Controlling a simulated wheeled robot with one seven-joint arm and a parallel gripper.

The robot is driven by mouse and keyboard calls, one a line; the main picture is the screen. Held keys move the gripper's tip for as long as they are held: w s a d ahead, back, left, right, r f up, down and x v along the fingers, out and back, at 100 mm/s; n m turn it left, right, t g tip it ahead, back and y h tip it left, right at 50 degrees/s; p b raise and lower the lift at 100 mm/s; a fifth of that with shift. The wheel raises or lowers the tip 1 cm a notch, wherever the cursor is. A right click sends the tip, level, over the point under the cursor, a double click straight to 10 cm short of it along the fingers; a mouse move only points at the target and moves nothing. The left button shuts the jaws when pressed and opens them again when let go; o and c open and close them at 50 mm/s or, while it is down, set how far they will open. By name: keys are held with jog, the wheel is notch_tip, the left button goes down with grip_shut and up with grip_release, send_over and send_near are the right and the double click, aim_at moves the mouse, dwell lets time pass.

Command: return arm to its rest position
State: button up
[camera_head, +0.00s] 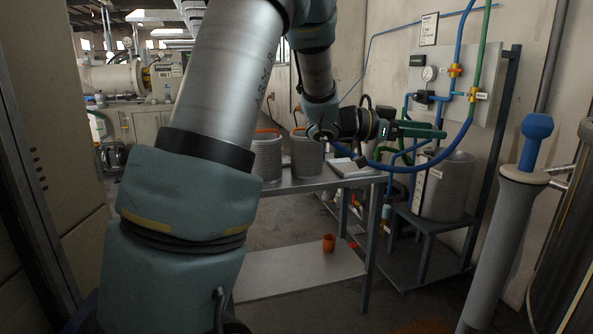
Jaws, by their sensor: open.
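My arm rises through the left and middle of the head view and bends over at the top. It ends in my gripper (436,143), which points right, above and to the right of a metal table (357,181). My gripper is open, and I see nothing between its fingers. The blue and green hoses and a grey tank lie behind it in the picture. My arm hides part of the table and whatever stands behind it.
Perforated metal baskets (306,157) stand on the table beside a flat white item (352,167). An orange cup (329,243) sits on the lower shelf. A blue hose (424,167) loops near my gripper. A grey post (500,240) stands at right, a cabinet (50,130) at left.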

jog(key=w+a+f+n+t+y, duration=0.35)
jog(key=w+a+n+t, duration=0.25)
jog(key=w+a+t, duration=0.25)
jog(key=w+a+f+n+y, duration=0.1)
jog(key=a+f+n+y, duration=0.25)
jog(key=a, duration=0.45)
jog(key=a+f+n+y, duration=0.3)
jog(key=a+f+y, duration=0.15)
jog(key=a, duration=0.35)
jog(key=s+a+f+n+g+y, duration=0.35)
jog(key=s+a+f, duration=0.2)
jog(key=s, duration=0.45)
jog(key=s+a+f+n+g+y, duration=0.2)
jog(key=s+a+f+g, duration=0.2)
jog(key=s+a, duration=0.45)
notch_tip(320, 180, up, 14)
jog(key=s+d+p, duration=0.1)
jog(key=p, duration=1.3)
jog(key=shift+s+d+r, duration=0.2)
jog(key=shift+s+d, duration=0.15)
jog(key=shift+d, duration=0.05)
